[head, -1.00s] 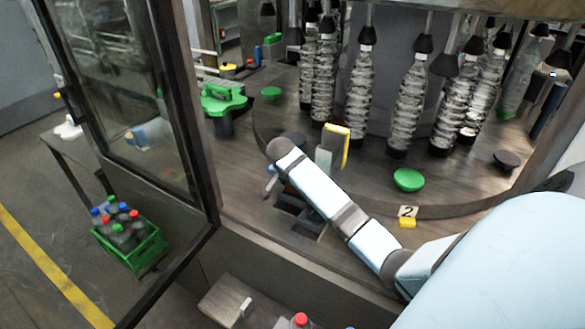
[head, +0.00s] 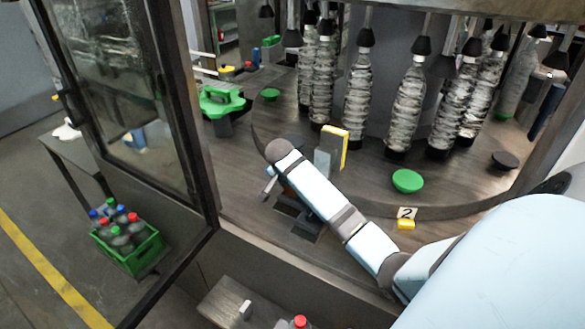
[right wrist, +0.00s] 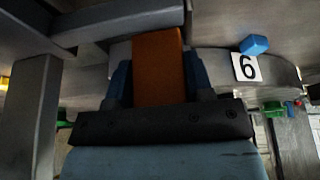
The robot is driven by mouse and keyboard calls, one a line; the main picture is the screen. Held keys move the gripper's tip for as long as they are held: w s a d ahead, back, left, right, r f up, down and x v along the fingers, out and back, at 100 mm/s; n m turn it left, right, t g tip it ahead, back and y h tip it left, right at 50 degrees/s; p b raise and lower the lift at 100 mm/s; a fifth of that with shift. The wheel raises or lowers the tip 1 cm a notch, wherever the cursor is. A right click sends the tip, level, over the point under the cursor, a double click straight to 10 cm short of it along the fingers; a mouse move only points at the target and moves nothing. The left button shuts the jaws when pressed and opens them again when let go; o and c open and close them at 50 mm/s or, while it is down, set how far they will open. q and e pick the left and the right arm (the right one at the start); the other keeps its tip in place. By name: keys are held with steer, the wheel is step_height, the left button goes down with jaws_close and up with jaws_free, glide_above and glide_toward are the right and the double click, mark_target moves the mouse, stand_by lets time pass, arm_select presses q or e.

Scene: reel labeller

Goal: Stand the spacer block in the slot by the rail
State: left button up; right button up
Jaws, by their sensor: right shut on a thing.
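An orange block (right wrist: 160,68), taken to be the spacer block, stands out between the blue fingers of my right gripper (right wrist: 159,82) in the right wrist view. The gripper is shut on it. Grey metal bars show around it: a post (right wrist: 35,115) at the left and a crossbar (right wrist: 115,22) beyond the block. I cannot tell whether the block touches them or where the slot is. My left gripper is not in view.
A yellow-edged upright piece (head: 335,145) stands close behind my right arm. Several bottles (head: 408,105) hang behind it. A number 6 card (right wrist: 246,67) and blue block (right wrist: 254,44) show in the wrist view.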

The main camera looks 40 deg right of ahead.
steer(key=shift+r, duration=0.2)
steer(key=o, duration=1)
steer(key=v, duration=1.3)
steer(key=shift+a+r, duration=0.15)
steer(key=shift+r, duration=0.15)
